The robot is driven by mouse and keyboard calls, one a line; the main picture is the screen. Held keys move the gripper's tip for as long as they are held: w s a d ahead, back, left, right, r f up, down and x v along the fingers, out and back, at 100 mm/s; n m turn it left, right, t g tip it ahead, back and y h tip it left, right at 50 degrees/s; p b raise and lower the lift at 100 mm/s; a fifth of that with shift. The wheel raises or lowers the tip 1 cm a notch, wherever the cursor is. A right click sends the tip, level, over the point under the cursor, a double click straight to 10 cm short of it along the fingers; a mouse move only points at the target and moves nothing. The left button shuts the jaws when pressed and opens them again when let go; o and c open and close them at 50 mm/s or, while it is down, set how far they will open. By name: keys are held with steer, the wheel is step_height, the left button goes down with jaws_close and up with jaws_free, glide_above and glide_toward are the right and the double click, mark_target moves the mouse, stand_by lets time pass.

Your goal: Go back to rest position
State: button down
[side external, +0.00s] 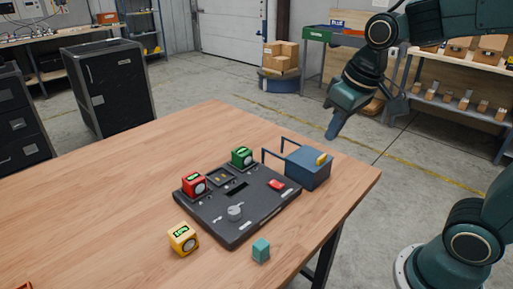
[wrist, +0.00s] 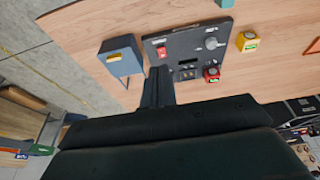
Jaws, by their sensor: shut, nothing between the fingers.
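My gripper (side external: 334,130) hangs in the air in the side external view, above and behind the blue-grey box at the table's right side. Its fingers are together and hold nothing. In the wrist view my gripper (wrist: 158,75) shows as a dark closed shape pointing towards the table, apart from the things there.
On the wooden table (side external: 110,170) lies a black panel (side external: 232,229) bearing red (side external: 194,185) and green (side external: 242,157) cubes. A blue-grey box (side external: 307,170) with raised handles stands beside it. A yellow cube (side external: 183,239) and a teal block (side external: 261,250) sit in front. The table's left is mostly clear.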

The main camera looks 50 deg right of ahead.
steer(key=s+t, duration=0.2)
steer(key=s, duration=0.9)
steer(key=shift+a, duration=0.2)
steer(key=c, duration=2.1)
jaws_free()
steer(key=shift+r, duration=0.1)
